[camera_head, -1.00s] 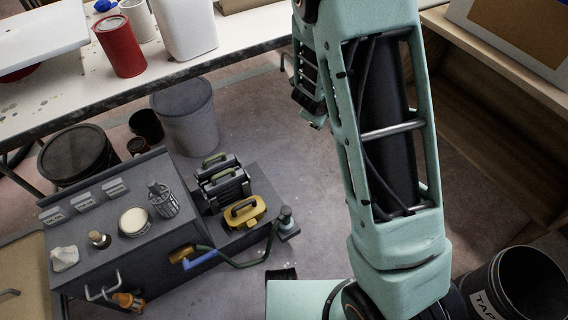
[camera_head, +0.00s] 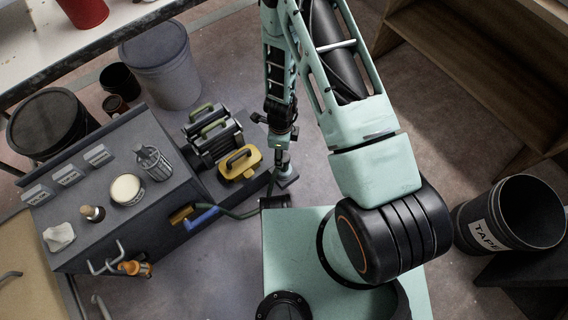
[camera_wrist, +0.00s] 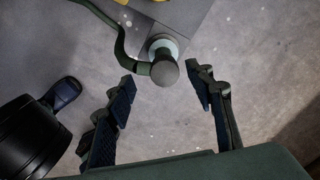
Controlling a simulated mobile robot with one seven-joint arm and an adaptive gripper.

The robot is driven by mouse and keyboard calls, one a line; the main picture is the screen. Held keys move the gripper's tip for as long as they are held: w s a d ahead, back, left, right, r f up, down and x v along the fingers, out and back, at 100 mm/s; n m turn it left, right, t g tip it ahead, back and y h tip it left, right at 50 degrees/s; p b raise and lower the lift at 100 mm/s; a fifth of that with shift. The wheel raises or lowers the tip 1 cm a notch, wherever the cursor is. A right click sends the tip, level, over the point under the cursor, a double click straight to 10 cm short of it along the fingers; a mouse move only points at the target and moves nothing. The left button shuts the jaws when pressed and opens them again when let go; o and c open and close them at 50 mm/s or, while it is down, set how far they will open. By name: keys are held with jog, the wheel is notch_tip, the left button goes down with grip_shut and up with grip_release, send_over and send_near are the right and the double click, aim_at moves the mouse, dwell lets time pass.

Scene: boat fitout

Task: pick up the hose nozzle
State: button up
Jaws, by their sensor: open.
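A dark grey round-topped fitting with a pale teal collar (camera_head: 283,168) stands upright on a small plate at the right end of the grey bench unit. A green hose (camera_head: 238,212) runs to it; it looks like the hose nozzle, though I cannot be certain. In the wrist view the fitting's round top (camera_wrist: 164,72) lies between and just beyond my fingertips. My gripper (camera_head: 277,140) points down above the fitting, open and empty. Its two dark fingers stand on either side in the wrist view, with no contact visible.
The grey bench unit (camera_head: 80,215) carries a yellow-handled block (camera_head: 240,163), a wire-caged cylinder (camera_head: 153,162) and a white-topped jar (camera_head: 127,190). A blue handle (camera_head: 201,217) juts from its front. A TAPE bin (camera_head: 510,215) stands right. Floor beside the fitting is clear.

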aim_at(284, 157)
jog(key=f, duration=0.2)
jog(key=f+b, duration=0.1)
jog(key=d+f+b, duration=0.1)
jog(key=f, duration=0.1)
jog(key=shift+w+f, duration=0.15)
jog(key=shift+f, duration=0.2)
jog(key=shift+c, duration=0.3)
grip_shut()
